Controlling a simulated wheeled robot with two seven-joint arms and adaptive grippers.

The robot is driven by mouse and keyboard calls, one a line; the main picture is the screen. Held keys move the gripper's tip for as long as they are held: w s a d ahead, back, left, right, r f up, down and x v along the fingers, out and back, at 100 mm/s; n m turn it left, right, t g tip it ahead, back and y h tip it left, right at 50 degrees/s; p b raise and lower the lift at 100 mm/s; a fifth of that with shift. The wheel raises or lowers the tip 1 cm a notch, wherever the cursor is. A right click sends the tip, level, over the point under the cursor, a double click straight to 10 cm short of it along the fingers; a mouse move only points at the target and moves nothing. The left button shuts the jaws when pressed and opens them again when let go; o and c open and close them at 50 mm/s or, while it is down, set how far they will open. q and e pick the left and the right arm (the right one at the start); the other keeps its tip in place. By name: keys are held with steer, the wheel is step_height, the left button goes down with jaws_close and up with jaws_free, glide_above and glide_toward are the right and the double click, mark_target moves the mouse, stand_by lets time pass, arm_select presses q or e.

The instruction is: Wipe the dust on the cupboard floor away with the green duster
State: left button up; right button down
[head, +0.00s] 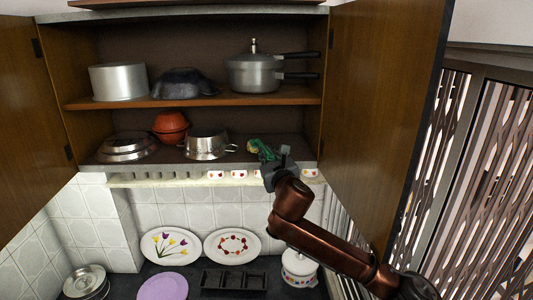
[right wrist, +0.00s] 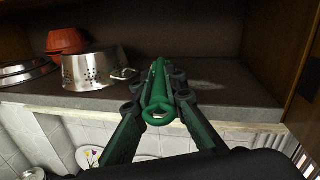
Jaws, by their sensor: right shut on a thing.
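The cupboard floor (head: 170,155) is the lower shelf of the open wall cupboard; it also shows in the right wrist view (right wrist: 245,97). My right gripper (head: 272,165) reaches in over its front edge at the right. It is shut on the green duster (right wrist: 157,85), which points into the cupboard; the duster also shows in the head view (head: 264,150). I cannot tell whether the duster touches the floor. A faint paler patch, possibly dust (right wrist: 205,84), lies just right of the duster in the right wrist view. My left gripper is not in view.
A steel colander (head: 207,144) stands left of the duster, with an orange bowl (head: 171,127) and steel lidded dish (head: 126,147) farther left. The open right door (head: 380,110) flanks my arm. The upper shelf (head: 200,100) holds pots. The floor's right part looks clear.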

steer(key=shift+f, duration=0.85)
steer(key=shift+d, duration=0.1)
